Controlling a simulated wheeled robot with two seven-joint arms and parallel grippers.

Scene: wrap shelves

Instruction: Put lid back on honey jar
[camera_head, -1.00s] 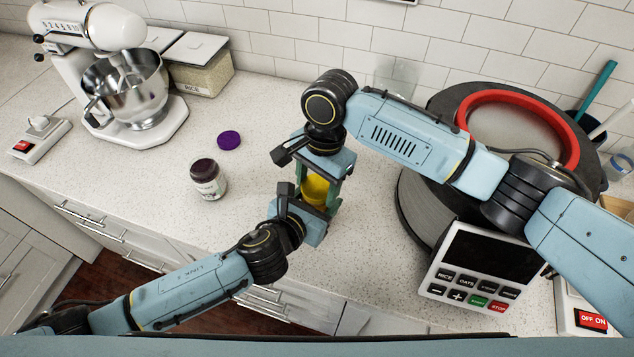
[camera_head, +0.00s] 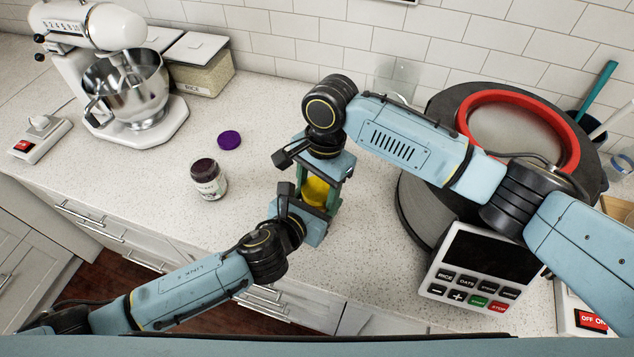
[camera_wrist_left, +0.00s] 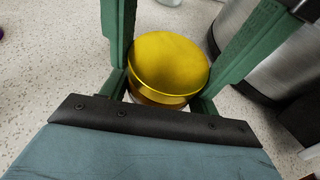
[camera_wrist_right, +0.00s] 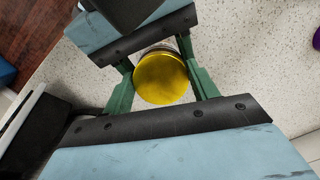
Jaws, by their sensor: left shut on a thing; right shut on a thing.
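The honey jar's gold-yellow lid (camera_head: 316,189) shows between my two grippers over the counter. My left gripper (camera_head: 314,205) comes from the lower left and is shut on the honey jar; an amber strip of the jar (camera_wrist_left: 157,98) shows under the lid in the left wrist view. My right gripper (camera_head: 322,178) reaches down from above and is shut on the lid, which sits between its green fingers in the right wrist view (camera_wrist_right: 161,78). The lid is over the jar's top; the seam is too hidden to tell if it is fully seated.
A dark jar (camera_head: 208,179) and a purple lid (camera_head: 229,140) stand apart on the counter to the left. A stand mixer (camera_head: 125,90) and rice container (camera_head: 198,65) are behind them. A large cooker (camera_head: 480,255) stands close on the right.

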